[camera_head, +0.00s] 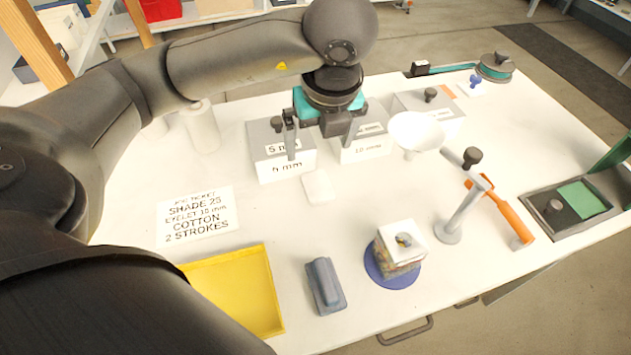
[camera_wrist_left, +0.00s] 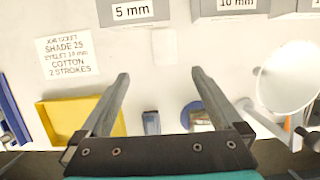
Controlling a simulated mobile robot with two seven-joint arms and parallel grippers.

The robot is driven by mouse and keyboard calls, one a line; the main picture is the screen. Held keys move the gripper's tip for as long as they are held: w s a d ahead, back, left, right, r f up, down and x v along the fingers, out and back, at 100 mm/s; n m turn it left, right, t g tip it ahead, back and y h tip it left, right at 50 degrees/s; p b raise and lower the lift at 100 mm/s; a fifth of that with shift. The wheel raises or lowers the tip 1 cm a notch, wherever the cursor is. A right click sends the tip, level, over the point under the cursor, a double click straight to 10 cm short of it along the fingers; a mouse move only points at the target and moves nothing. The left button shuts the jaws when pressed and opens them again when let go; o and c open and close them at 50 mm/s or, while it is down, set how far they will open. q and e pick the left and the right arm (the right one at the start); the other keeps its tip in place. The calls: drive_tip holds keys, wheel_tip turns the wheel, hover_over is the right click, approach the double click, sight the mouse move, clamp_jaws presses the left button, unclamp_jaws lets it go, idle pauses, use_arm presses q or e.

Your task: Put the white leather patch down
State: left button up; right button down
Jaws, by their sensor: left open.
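The white leather patch (camera_head: 318,187) lies flat on the white table, in front of the gap between two boxes. It also shows faintly in the left wrist view (camera_wrist_left: 163,46), beyond the fingertips. My left gripper (camera_head: 320,148) is open and empty above the table, close to the 5 mm and 10 mm boxes. Its two spread fingers (camera_wrist_left: 160,75) show in the left wrist view with nothing between them, and the patch is apart from them. My right gripper is not in view.
The 5 mm box (camera_head: 268,135) and the 10 mm box stand behind the patch. A job ticket (camera_head: 196,216), yellow tray (camera_head: 268,290), grey-blue block (camera_head: 325,285) and white-topped stack (camera_head: 398,240) on a blue disc lie nearer.

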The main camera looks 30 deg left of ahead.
use_arm(q)
drive_tip(key=b, duration=0.3)
approach(318, 186)
drive_tip(key=shift+a+f, duration=0.3)
drive_tip(key=shift+f, duration=0.25)
drive_tip(key=shift+a+f, duration=0.35)
drive_tip(key=shift+f, duration=0.2)
drive_tip(key=x, duration=0.1)
drive_tip(key=b+x, duration=0.1)
drive_tip(key=x, duration=0.3)
drive_tip(key=shift+w+d+f, duration=0.2)
drive_tip(key=shift+w+d, duration=0.05)
drive_tip(key=shift+d, duration=0.1)
drive_tip(key=shift+f, duration=0.2)
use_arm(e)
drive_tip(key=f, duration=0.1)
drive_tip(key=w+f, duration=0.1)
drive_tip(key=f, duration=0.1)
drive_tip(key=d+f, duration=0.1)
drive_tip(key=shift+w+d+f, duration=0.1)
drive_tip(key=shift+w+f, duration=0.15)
use_arm(q)
drive_tip(key=shift+c, duration=0.2)
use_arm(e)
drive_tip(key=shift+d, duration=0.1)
